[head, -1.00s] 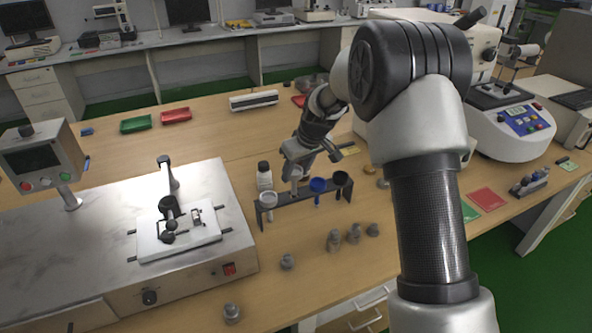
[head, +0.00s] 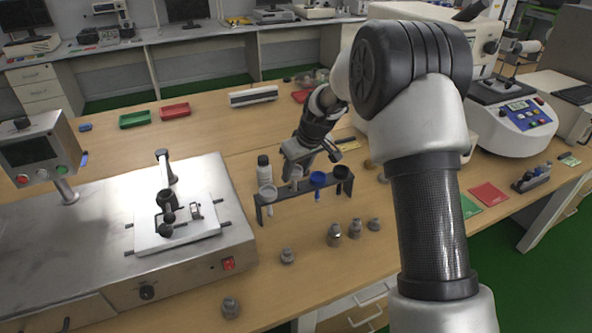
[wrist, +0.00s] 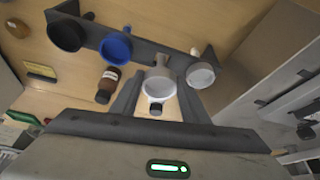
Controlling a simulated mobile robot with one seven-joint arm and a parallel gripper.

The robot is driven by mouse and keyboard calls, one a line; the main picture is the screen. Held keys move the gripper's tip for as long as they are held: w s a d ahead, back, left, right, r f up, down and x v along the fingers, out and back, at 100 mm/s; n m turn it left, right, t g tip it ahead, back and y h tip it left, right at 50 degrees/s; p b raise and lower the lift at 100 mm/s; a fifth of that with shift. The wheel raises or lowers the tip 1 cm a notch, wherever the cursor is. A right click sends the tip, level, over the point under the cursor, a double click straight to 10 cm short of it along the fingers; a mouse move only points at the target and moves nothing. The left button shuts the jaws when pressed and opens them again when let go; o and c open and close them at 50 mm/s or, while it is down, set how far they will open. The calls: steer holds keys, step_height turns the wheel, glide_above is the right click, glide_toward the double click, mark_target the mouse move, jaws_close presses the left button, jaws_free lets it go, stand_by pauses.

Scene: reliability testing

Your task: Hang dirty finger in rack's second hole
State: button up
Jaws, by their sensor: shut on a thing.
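The dark rack (head: 285,194) stands on the wooden table and carries a row of cup-shaped fingers. A white one (head: 268,190) hangs at its left end, a blue one (head: 317,179) and a black one (head: 341,172) toward the right. My gripper (head: 297,168) is at the second place from the left, shut on a pale grey-white finger (wrist: 160,84). In the wrist view this finger sits between my gripper's fingers (wrist: 158,97), at the rack's edge between the blue and white ones. Whether it is fully seated in the hole is hidden.
A bottle with a dark cap (head: 265,168) stands behind the rack's left end. Several small grey metal pieces, one of them here (head: 334,235), stand in front. A steel machine (head: 190,262) is at left. My arm covers the table at right.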

steer(key=shift+f+b, duration=0.9)
steer(key=shift+f, duration=0.4)
steer(key=shift+f, duration=0.15)
steer(key=shift+f+b, duration=0.55)
steer(key=shift+b, duration=0.05)
steer(key=o, duration=1.7)
steer(key=shift+c, duration=0.2)
steer(key=shift+o, duration=0.3)
steer(key=shift+p+v, duration=1.4)
steer(key=shift+v, duration=2.15)
